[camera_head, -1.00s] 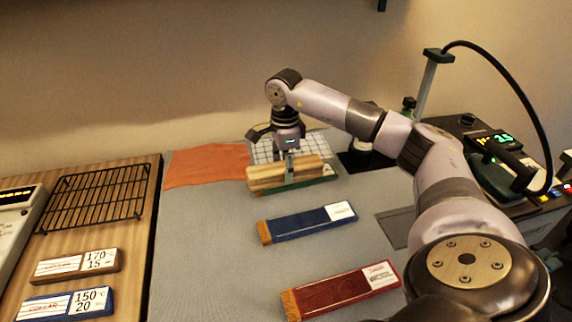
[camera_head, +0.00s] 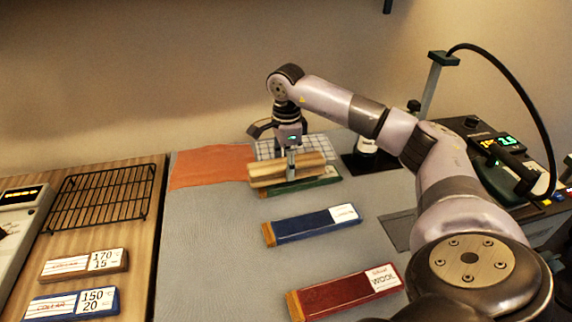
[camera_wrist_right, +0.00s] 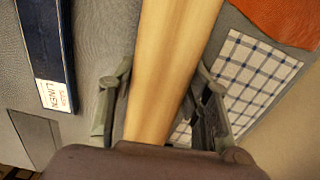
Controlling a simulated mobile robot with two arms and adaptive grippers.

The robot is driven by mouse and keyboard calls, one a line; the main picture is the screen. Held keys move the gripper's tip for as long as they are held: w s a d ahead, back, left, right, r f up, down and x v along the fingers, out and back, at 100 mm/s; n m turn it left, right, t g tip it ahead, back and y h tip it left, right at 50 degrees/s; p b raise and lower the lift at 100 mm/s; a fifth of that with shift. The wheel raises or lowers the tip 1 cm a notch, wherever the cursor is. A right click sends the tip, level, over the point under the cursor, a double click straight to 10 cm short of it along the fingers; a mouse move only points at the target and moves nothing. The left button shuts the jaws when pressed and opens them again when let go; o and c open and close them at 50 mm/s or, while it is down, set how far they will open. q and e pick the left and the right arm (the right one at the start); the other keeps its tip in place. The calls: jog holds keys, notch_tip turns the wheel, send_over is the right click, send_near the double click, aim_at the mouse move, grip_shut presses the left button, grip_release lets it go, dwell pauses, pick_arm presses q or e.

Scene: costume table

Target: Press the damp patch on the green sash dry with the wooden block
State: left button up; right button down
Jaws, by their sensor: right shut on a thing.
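The wooden block (camera_head: 270,171) is a long pale piece, held level in my right gripper (camera_head: 291,163). The right gripper (camera_wrist_right: 160,100) is shut on the block's sides, and the block (camera_wrist_right: 166,60) runs up between its fingers in the wrist view. The green sash (camera_head: 318,188) lies folded on the grey mat under the block; only its front edge and right end show. The block appears to rest on it, but I cannot tell how firmly. The damp patch is hidden. My left gripper is not in view.
A blue sash (camera_head: 310,225) labelled linen and a red sash (camera_head: 345,292) labelled wool lie nearer on the mat. A checked cloth (camera_head: 325,144) and an orange cloth (camera_head: 212,166) lie behind. A wire rack (camera_head: 100,197) stands left; a device with a lit display (camera_head: 502,142) stands right.

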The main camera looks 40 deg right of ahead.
jog(key=shift+r+p, duration=2.3)
jog(key=shift+r, duration=0.8)
dwell(0.6)
